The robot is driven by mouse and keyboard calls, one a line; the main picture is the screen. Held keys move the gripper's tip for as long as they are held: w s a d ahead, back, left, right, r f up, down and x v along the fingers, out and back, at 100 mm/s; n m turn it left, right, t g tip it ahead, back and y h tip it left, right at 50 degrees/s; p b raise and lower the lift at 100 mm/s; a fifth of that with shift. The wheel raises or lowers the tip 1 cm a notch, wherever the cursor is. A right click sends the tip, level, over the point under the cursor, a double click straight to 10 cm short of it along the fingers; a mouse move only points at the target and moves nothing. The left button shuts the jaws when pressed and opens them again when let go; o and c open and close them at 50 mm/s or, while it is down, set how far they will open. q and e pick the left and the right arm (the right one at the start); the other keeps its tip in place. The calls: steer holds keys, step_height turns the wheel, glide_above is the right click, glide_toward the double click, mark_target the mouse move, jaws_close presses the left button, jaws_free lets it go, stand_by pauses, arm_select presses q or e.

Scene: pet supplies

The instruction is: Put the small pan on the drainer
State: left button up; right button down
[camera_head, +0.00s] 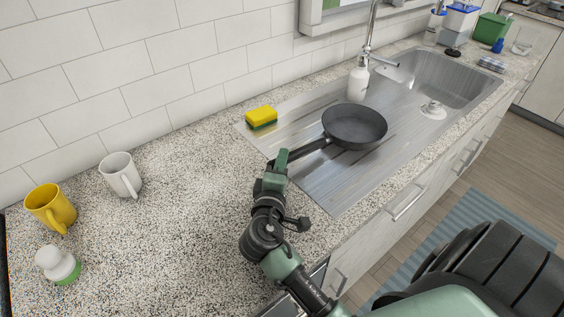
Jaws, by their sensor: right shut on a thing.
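A small dark pan (357,125) is at the metal drainer (345,180) beside the sink, its bowl over the drainer's ridged surface. I cannot tell whether its base touches the metal. Its handle points left and toward me. My right gripper (281,160) is shut on the end of the handle, at the drainer's left edge. The jaws hide the tip of the handle. My left gripper is not in view.
A yellow and green sponge (261,117) lies at the drainer's back left corner. A white soap bottle (358,82) stands behind the pan, near the tap (371,45).

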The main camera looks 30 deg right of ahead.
steer(key=shift+f, duration=0.1)
steer(key=c, duration=1.2)
jaws_free()
steer(key=shift+s+a, duration=0.1)
steer(key=v, duration=1.2)
steer(key=shift+b, duration=0.35)
